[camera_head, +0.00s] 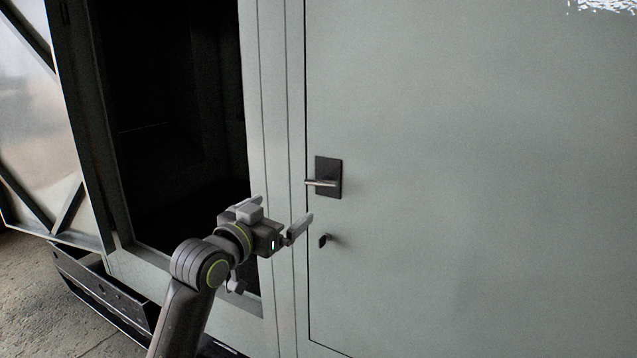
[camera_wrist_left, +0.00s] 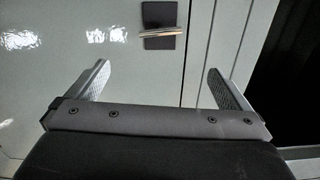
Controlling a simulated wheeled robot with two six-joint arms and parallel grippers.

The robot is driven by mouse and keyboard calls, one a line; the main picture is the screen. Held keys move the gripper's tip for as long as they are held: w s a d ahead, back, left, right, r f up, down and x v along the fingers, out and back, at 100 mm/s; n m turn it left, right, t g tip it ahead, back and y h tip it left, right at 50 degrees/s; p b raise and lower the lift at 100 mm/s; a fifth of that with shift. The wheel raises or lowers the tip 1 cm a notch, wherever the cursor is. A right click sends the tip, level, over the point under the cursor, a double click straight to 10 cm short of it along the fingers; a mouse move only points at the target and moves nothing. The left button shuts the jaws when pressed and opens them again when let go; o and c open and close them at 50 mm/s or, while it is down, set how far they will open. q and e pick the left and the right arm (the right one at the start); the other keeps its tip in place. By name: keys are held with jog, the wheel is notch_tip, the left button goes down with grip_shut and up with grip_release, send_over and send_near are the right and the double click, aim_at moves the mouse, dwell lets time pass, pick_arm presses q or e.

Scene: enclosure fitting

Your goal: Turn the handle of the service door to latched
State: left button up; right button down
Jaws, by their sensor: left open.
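The service door (camera_head: 470,200) is the wide pale grey panel filling the right of the head view, and it looks closed in its frame. Its handle (camera_head: 321,183) is a short metal lever on a black plate (camera_head: 329,166) near the door's left edge. The lever lies about level, its free end toward the left. The wrist view also shows the handle (camera_wrist_left: 158,33), beyond and between the fingertips. My left gripper (camera_head: 300,228) is open and empty, below and left of the handle in the head view, apart from it. My right gripper is out of view.
A dark open bay (camera_head: 175,110) lies left of the door frame, with an opened braced panel (camera_head: 35,120) at the far left. A small black lock (camera_head: 324,240) sits on the door below the handle. The door face to the right is clear.

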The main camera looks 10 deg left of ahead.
aim_at(319, 184)
pick_arm(q)
jog(key=p+x, duration=0.4)
jog(key=x, duration=1)
jog(key=shift+w+d, duration=0.15)
jog(key=shift+w, duration=0.25)
jog(key=shift+x, duration=1.15)
jog(key=shift+f, duration=0.1)
jog(key=c, duration=0.7)
jog(key=shift+c, duration=0.2)
